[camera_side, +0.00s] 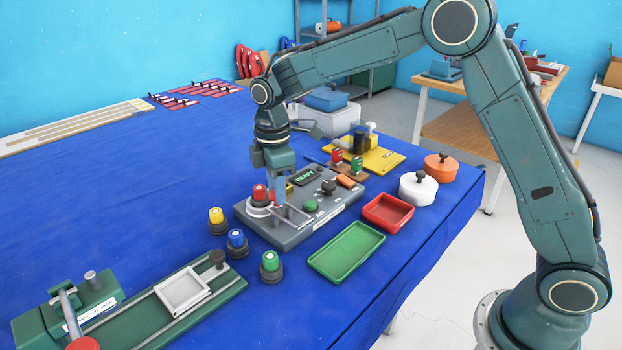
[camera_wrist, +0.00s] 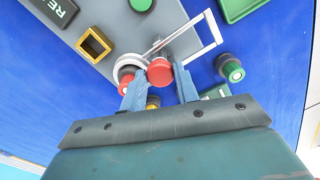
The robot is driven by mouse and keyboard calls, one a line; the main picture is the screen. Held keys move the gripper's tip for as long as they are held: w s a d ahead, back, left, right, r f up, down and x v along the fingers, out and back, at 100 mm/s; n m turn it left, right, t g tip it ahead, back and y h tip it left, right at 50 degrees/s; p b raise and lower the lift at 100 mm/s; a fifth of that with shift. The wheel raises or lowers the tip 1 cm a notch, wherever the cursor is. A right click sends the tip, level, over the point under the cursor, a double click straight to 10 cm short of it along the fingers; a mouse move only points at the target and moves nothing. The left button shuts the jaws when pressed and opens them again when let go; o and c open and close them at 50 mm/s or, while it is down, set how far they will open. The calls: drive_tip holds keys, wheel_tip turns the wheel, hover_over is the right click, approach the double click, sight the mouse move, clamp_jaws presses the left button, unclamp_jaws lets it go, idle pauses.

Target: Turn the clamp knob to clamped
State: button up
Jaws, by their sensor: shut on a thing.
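The grey clamp device (camera_side: 318,222) with a READY display (camera_side: 303,176) stands on the blue table. The round red knob (camera_wrist: 160,72) sits between my two fingers in the wrist view, beside a silver frame-shaped lever (camera_wrist: 207,36). A red-capped part (camera_side: 260,193) on a dark base sits in a pale ring (camera_wrist: 122,62), just left of the knob in the wrist view. My gripper (camera_wrist: 160,88) is shut on the red knob, low over the device's left end; it also shows in the side view (camera_side: 280,193). My fingers hide part of the knob there.
Yellow (camera_side: 216,217), blue (camera_side: 236,240) and green (camera_side: 270,263) capped parts stand close in front of the device. A green tray (camera_side: 347,250) and a red tray (camera_side: 388,212) lie to its right. A green fixture (camera_side: 150,310) fills the front left. The back left of the table has free room.

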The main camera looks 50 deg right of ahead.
drive_tip(key=shift+m, duration=0.4)
drive_tip(key=m, duration=0.7)
drive_tip(key=shift+m, duration=0.4)
drive_tip(key=m, duration=0.4)
drive_tip(key=shift+m, duration=0.3)
drive_tip(key=m, duration=0.4)
drive_tip(key=shift+m, duration=0.4)
drive_tip(key=o, duration=1)
drive_tip(key=shift+c, duration=0.2)
drive_tip(key=shift+r, duration=0.15)
